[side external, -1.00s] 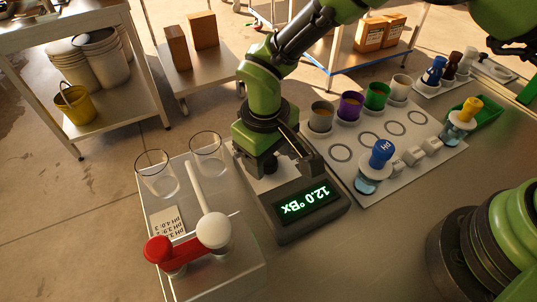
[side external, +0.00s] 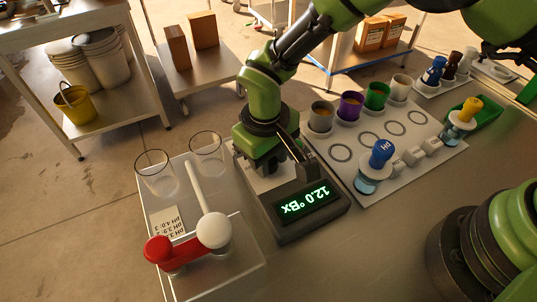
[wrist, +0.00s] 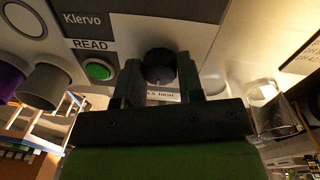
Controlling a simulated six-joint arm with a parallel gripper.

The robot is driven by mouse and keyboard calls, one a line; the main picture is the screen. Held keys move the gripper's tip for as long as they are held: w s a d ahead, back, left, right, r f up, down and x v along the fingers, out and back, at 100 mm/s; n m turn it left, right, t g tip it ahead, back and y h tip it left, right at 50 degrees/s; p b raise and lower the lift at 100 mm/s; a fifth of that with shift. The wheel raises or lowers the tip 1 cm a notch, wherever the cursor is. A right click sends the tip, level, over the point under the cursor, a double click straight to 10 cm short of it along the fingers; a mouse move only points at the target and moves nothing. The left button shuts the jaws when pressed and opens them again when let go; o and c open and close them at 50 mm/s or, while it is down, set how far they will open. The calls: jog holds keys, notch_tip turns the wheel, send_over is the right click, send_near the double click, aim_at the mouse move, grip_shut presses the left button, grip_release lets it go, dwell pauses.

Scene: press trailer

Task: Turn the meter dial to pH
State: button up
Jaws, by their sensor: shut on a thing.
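The meter (side external: 290,230) is a dark grey box, and its green display (side external: 307,201) reads 12.0 °Bx, upside down in the side view. In the wrist view its black round dial (wrist: 158,62) sits between the two fingers of my gripper (wrist: 158,76), which is shut on it. In the side view my gripper (side external: 268,166) points down onto the back part of the meter and hides the dial. A green button (wrist: 98,70) under the label READ lies left of the dial in the wrist view. The dial's markings are mostly hidden.
Left of the meter stand two empty glasses (side external: 157,178) and a red-and-white arm device (side external: 213,231) on a clear tray.

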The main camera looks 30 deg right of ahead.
jog(key=m, duration=0.5)
jog(key=shift+m, duration=0.4)
jog(key=m, duration=0.5)
jog(key=shift+w+g, duration=0.1)
jog(key=shift+g, duration=0.2)
jog(key=shift+m, duration=0.4)
jog(key=o, duration=0.9)
jog(key=shift+r, duration=0.15)
jog(key=r, duration=0.9)
jog(key=shift+w+a+r, duration=0.2)
jog(key=shift+a+r, duration=0.05)
jog(key=shift+r, duration=0.1)
